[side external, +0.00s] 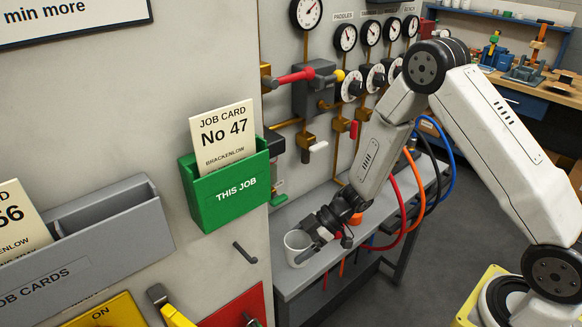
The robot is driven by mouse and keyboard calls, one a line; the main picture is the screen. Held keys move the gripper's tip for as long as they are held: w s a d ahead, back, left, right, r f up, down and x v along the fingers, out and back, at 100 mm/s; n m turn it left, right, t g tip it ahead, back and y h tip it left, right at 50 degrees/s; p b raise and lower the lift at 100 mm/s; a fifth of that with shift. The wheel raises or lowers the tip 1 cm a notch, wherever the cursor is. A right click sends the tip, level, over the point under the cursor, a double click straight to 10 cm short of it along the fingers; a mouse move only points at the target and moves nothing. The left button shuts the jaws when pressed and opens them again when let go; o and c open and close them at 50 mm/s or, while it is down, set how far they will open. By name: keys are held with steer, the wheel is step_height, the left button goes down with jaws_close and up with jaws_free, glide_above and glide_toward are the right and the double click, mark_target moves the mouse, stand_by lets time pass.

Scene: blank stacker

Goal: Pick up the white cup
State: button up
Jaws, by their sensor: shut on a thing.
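The white cup (297,248) stands or hangs just over the grey bench shelf, near its front left end. My gripper (314,238) reaches down from the upper right and is shut on the cup at its right side. The cup looks upright, with its open top showing. I cannot tell whether its base touches the shelf. The finger tips are partly hidden against the cup.
The grey shelf (330,262) runs back along the wall of gauges and valves. Red, orange and blue hoses (408,200) hang behind my gripper. A green card holder (228,190) and a wall edge stand to the left.

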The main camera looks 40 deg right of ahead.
steer(key=s+r, duration=0.3)
steer(key=shift+d+r, duration=0.25)
steer(key=s+d+r, duration=0.1)
steer(key=s+r, duration=0.2)
steer(key=s, duration=0.5)
steer(key=shift+s+d+r, duration=0.25)
steer(key=shift+s+r, duration=0.05)
steer(key=shift+r, duration=0.05)
steer(key=shift+w, duration=0.15)
